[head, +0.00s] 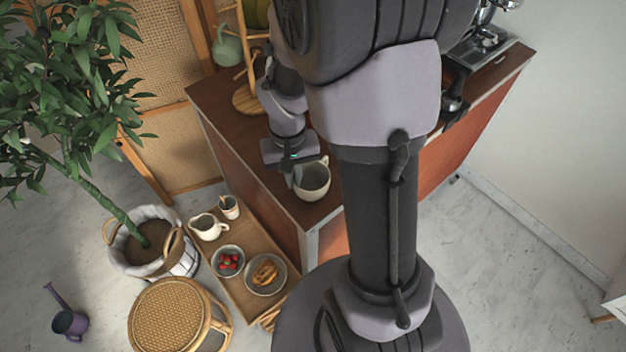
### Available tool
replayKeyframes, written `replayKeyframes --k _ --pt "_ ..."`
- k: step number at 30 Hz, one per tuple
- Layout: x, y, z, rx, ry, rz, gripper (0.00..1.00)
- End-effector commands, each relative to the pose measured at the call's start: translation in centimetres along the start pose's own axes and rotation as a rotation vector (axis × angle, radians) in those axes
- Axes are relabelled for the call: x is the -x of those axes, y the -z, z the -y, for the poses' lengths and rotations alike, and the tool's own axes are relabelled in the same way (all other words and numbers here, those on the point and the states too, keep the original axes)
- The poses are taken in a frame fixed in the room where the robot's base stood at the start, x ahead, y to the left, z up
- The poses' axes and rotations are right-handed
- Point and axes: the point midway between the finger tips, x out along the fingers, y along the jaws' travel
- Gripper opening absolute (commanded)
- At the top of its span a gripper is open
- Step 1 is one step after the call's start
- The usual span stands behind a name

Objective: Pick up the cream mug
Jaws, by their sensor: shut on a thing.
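The cream mug (314,183) is near the left front corner of the brown cart top (275,192). It is upright, with its opening facing up toward the head camera. My gripper (294,175) is at the left side of the mug and is shut on it. The fingertips are small and partly hidden against the rim. I cannot tell whether the mug's base touches the cart top. My arm covers the middle of the cart.
A wooden mug stand (249,98) with a green mug (227,46) stands at the back. A low tray table (232,273) holds a pitcher (207,227), a cup and two bowls. A potted plant (150,245), a woven stool (180,315) and a watering can (70,322) stand left.

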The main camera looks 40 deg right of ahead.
Motion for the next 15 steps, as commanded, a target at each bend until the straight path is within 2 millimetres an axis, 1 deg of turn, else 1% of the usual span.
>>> replayKeyframes --k 8,11,15 --pt "0.2 0.0 0.0 0.001 0.000 -0.001 0.00" --pt "1.1 0.1 0.0 0.000 0.000 -0.002 0.00" --pt "3.2 0.1 0.0 -0.001 0.001 -0.002 0.00"
